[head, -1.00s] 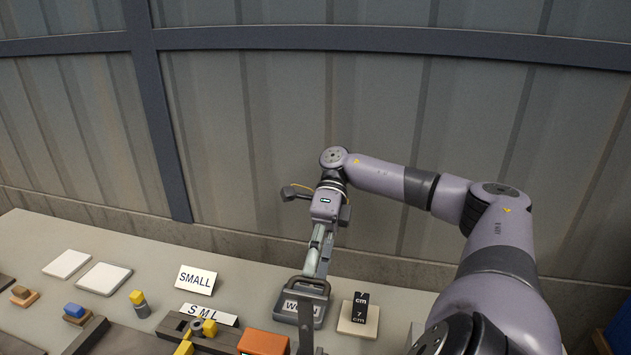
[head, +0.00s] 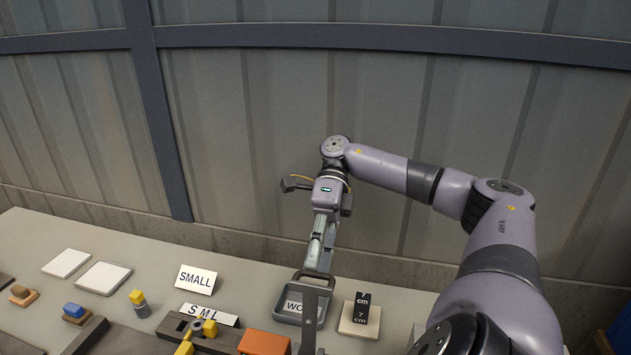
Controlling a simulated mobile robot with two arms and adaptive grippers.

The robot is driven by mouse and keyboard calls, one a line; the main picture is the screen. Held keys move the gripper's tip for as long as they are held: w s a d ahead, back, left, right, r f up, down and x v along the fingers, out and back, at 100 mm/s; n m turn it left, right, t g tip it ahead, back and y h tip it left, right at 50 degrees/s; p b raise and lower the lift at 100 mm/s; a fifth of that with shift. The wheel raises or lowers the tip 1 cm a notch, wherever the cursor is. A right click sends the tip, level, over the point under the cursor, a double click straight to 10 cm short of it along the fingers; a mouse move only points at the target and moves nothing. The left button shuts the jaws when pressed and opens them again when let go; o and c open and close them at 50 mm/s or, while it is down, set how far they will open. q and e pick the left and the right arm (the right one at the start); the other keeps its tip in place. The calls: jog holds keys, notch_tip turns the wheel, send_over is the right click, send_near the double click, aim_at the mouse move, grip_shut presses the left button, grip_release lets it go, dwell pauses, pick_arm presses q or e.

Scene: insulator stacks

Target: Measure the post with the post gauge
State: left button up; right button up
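My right gripper (head: 317,270) points down over the front right of the table. It appears shut on the top of a dark grey flat piece with a handle-like loop, probably the post gauge (head: 309,318), whose strip hangs down past the lower picture edge. Behind it is a grey tray (head: 286,317) with a partly hidden label. A short grey post with a yellow top (head: 139,305) stands upright at the left; I cannot tell whether it is the post meant. My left gripper is not in view.
A SMALL sign (head: 196,279) stands behind. Two white pads (head: 103,278) lie at the left. The back of the table is clear, before a wall.

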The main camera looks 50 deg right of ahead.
notch_tip(320, 180, up, 7)
jog(key=shift+r, duration=0.15)
dwell(0.7)
